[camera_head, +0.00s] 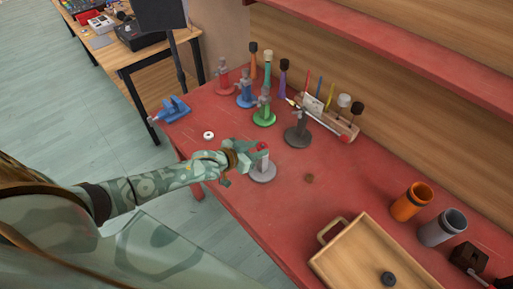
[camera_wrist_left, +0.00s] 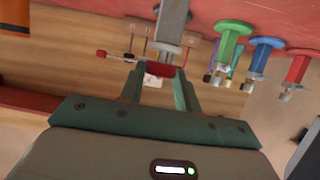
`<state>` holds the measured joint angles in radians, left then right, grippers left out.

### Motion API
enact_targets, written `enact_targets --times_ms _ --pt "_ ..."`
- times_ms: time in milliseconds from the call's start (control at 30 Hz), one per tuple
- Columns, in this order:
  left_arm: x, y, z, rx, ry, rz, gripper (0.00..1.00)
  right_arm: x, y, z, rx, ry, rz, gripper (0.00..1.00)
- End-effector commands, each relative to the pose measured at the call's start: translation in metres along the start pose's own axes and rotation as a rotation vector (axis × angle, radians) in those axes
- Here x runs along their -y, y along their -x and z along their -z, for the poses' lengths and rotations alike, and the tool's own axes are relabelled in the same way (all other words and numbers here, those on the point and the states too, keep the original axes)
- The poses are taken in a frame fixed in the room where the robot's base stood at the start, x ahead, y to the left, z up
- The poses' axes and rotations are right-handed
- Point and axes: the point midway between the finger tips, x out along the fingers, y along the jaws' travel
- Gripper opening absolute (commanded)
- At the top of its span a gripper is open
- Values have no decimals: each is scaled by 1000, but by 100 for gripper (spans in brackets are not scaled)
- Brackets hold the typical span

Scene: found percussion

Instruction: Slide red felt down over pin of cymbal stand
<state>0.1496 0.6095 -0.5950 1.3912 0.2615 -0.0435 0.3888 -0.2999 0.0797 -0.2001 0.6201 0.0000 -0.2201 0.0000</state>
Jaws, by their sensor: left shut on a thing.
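My left gripper (camera_head: 256,153) is shut on the red felt (camera_head: 262,146), at the top of a grey cymbal stand (camera_head: 263,176) on the red table. In the left wrist view, the gripper (camera_wrist_left: 160,76) has the red felt (camera_wrist_left: 158,68) between its fingertips. The grey post of the stand (camera_wrist_left: 172,18) shows just beyond it in that view. The pin is hidden by the felt and fingers, so I cannot tell whether the felt is around it or just above it. My right gripper is not in view.
Red, blue, green and dark stands (camera_head: 297,135) stand behind, with several mallets and a wooden rack (camera_head: 330,118). A white ring (camera_head: 208,135) and a small brown piece (camera_head: 309,177) lie nearby. A wooden tray (camera_head: 330,262) and orange cup (camera_head: 410,203) are at right.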

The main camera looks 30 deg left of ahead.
Motion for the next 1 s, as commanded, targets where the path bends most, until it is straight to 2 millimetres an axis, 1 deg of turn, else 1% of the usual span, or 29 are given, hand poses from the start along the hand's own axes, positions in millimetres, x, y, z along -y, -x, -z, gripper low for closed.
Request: enact_targets --times_ms 533,567,600,633,900,1000 --pt "0 -6 -13 0 -1 0 12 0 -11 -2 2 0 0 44" --pt "0 -6 -13 0 -1 0 38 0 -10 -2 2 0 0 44" --pt "0 -5 -12 0 -1 0 49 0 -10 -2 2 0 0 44" --pt "0 -5 -12 0 -1 0 58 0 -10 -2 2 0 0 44" --pt "0 -5 -12 0 0 0 58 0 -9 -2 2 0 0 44" --pt "0 1 -12 1 0 0 58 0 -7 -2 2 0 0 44"
